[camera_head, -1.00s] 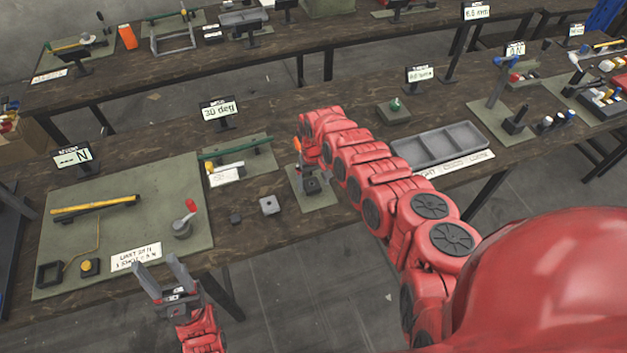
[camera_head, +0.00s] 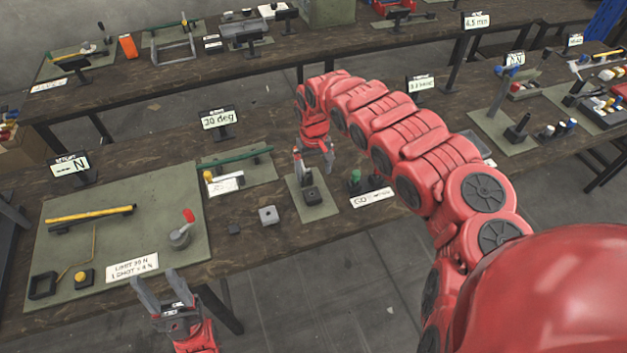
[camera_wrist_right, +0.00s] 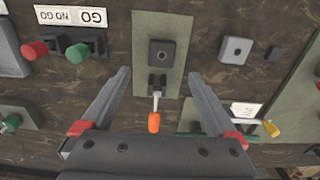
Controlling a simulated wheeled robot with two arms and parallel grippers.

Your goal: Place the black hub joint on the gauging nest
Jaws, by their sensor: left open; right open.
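A dark square block with a round hole (camera_head: 311,194) sits on a small green mat (camera_head: 323,209); it also shows in the right wrist view (camera_wrist_right: 162,53). I cannot tell whether it is the black hub joint, the gauging nest, or both together. A clamp with an orange handle (camera_wrist_right: 154,122) stands right behind it. A smaller black block (camera_head: 234,229) lies on the bare bench to the left. My right gripper (camera_head: 315,163) is open and empty above the mat, fingers on either side of the clamp. My left gripper (camera_head: 158,283) is open and empty at the bench's front edge.
A grey block with a hole (camera_head: 268,215) lies left of the mat. A large green mat (camera_head: 115,233) fills the left bench.

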